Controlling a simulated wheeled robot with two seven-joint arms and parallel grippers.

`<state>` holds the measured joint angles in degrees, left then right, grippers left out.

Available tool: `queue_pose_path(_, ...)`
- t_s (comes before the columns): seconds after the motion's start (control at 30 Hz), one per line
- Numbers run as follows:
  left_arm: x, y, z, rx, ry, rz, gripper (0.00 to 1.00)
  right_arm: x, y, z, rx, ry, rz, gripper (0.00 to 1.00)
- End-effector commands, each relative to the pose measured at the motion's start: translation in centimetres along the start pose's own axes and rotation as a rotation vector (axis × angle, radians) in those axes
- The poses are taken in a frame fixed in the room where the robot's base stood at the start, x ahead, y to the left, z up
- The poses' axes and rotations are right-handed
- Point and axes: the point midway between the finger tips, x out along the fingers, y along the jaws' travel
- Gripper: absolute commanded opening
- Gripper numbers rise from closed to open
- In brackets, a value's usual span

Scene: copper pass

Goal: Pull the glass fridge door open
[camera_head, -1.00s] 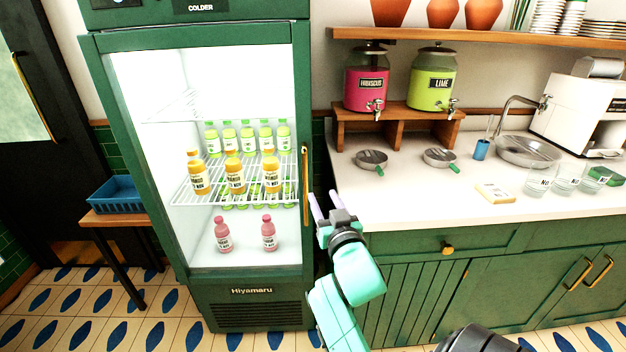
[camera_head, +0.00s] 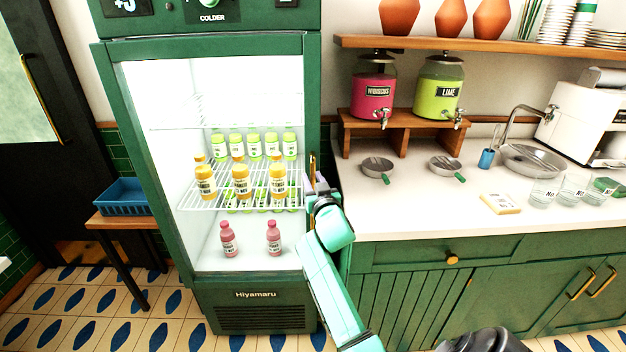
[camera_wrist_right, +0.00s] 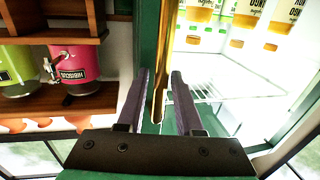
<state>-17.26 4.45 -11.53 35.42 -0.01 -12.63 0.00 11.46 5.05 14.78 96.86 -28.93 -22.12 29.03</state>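The green fridge (camera_head: 258,293) stands at the left with its glass door (camera_head: 160,160) shut. Bottles show inside on wire racks. A slim gold vertical handle (camera_head: 312,163) is on the door's right edge; its lower part is hidden behind my right gripper (camera_head: 315,183). In the right wrist view the handle (camera_wrist_right: 158,65) lies between the two purple fingers of my right gripper (camera_wrist_right: 160,95), one to each side. The fingers are open, with a gap visible around the handle. I cannot tell whether either finger touches it. My left gripper is not in view.
A white counter (camera_head: 400,210) over green cabinets stands right of the fridge, close to my right arm. It carries drink dispensers on a wooden stand, two strainers and glasses. A small table with a blue crate (camera_head: 122,196) stands left. Tiled floor in front shows clear.

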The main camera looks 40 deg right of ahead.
Motion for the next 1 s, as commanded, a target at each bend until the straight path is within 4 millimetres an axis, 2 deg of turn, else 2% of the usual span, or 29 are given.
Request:
queue_pose_path(0.03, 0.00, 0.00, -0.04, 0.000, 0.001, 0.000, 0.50, -0.01, -0.02, 0.02, 0.000, 0.000, 0.000, 0.11)
queue_pose_path(0.07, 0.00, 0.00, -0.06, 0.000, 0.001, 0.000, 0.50, -0.02, -0.01, 0.02, 0.000, 0.000, 0.000, 0.00)
queue_pose_path(1.0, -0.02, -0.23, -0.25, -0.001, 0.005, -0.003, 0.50, -0.04, -0.05, 0.09, 0.000, -0.002, -0.001, 0.00)
